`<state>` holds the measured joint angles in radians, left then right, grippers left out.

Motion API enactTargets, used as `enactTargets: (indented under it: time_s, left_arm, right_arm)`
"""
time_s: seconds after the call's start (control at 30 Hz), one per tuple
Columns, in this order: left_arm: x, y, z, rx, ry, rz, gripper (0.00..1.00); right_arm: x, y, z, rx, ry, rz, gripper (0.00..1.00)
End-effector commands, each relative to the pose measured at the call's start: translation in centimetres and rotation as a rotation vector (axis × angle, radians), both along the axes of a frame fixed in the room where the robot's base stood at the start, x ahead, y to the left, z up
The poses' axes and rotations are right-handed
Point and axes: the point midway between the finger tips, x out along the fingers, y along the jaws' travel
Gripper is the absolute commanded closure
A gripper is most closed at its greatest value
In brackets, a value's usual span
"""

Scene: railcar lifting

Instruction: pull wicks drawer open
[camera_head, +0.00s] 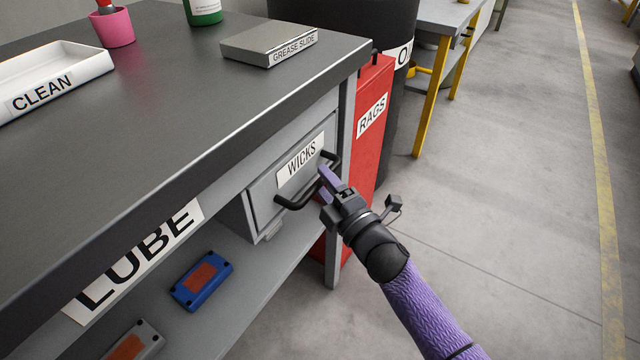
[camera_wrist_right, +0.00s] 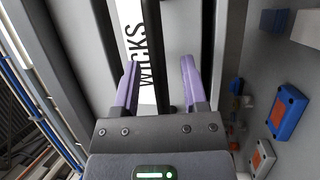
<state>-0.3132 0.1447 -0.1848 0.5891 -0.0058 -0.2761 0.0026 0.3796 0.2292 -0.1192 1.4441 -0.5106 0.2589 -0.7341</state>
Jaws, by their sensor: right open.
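The wicks drawer (camera_head: 262,205) is a grey front under the dark bench top, with a white WICKS label (camera_head: 300,160) and a black bar handle (camera_head: 296,203). It looks about level with the bench frame. My right gripper (camera_head: 326,184) is at the handle with its purple fingers open. In the right wrist view the handle bar (camera_wrist_right: 158,70) runs between the two open fingers (camera_wrist_right: 160,85), with a gap visible on each side. The WICKS label (camera_wrist_right: 140,50) shows behind it, partly covered by a finger. My left gripper is not in view.
A red RAGS bin (camera_head: 370,125) stands right beside the drawer. The lower shelf (camera_head: 245,290) holds a blue-and-red block (camera_head: 201,281) and a grey one (camera_head: 133,340). A CLEAN tray (camera_head: 90,62) and grease slide (camera_head: 268,44) are on top. The floor at right is open.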

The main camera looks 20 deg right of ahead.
Motion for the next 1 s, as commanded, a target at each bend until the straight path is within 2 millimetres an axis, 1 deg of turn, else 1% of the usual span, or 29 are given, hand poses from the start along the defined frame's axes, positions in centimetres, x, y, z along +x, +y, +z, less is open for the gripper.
enactTargets:
  time_s: [0.1,0.37,0.4,0.47,0.5,0.57,0.6,0.63,0.67,0.83,1.0]
  left_arm:
    - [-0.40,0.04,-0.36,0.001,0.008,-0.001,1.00]
    - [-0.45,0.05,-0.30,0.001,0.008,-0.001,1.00]
    - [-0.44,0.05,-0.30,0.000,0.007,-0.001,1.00]
    - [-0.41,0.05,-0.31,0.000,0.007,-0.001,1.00]
    - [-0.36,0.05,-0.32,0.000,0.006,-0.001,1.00]
    - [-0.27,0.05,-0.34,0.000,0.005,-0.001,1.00]
    - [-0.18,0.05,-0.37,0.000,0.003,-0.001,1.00]
    - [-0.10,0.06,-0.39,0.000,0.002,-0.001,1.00]
    - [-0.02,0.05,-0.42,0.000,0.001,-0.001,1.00]
    - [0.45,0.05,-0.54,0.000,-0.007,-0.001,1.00]
    - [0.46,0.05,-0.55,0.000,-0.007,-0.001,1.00]
  right_arm:
    - [0.97,0.22,0.08,0.000,0.000,-0.001,0.45]
    - [1.18,0.31,0.27,0.001,0.001,-0.001,0.45]
    - [1.18,0.30,0.27,0.001,0.001,-0.001,0.49]
    - [1.18,0.29,0.26,0.001,0.001,-0.001,0.61]
    - [1.18,0.29,0.26,0.001,0.001,-0.001,0.70]
    - [1.17,0.29,0.26,0.001,0.001,-0.001,0.83]
    - [1.17,0.29,0.26,0.001,0.001,-0.001,0.91]
    - [1.17,0.29,0.25,0.001,0.001,-0.001,0.97]
    - [1.17,0.29,0.25,0.001,0.001,-0.001,1.00]
    - [1.16,0.29,0.24,0.001,0.001,-0.001,1.00]
    - [1.15,0.29,0.22,0.001,0.001,-0.001,1.00]
